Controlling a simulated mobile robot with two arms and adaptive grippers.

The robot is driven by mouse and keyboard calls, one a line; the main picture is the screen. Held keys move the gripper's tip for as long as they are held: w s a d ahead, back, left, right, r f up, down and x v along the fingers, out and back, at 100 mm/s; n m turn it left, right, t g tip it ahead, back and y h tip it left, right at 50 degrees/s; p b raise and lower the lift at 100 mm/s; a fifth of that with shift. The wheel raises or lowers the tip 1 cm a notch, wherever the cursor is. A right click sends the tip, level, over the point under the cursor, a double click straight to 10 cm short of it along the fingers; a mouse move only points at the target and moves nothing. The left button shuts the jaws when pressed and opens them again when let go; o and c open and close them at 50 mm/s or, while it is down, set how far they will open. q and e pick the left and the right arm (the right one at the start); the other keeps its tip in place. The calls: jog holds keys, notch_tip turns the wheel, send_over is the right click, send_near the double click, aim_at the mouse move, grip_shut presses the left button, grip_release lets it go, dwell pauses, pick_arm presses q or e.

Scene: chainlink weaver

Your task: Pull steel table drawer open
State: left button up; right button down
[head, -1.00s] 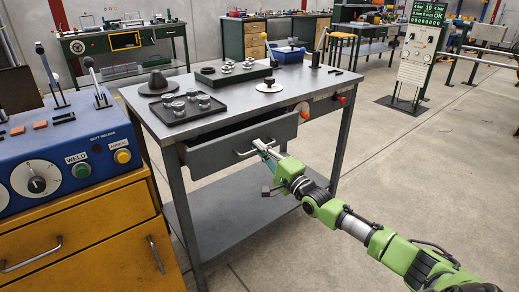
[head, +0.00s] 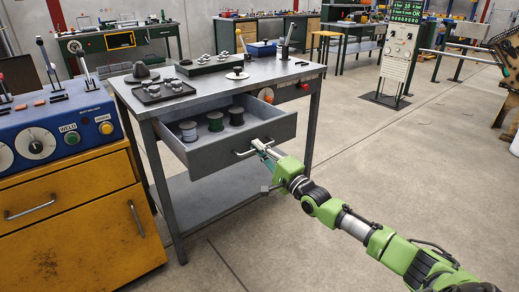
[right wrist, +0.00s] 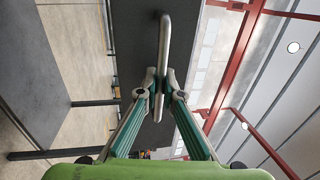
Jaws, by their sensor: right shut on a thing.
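The steel table (head: 215,95) stands in the middle of the head view. My right gripper (head: 262,147) is at the drawer front, shut on the bar handle (head: 243,153). In the right wrist view the two fingers (right wrist: 159,88) close on the handle (right wrist: 164,45) from both sides. My left gripper is not in view.
A yellow cabinet with a blue welder panel (head: 55,133) stands close on the left. The table top bears a black tray (head: 153,98) with metal pieces and a green block (head: 203,67).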

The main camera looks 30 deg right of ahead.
jog(key=c, duration=2.2)
grip_release()
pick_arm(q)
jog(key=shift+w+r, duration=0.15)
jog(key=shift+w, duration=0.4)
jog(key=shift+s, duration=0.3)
pick_arm(e)
jog(key=v, duration=1.2)
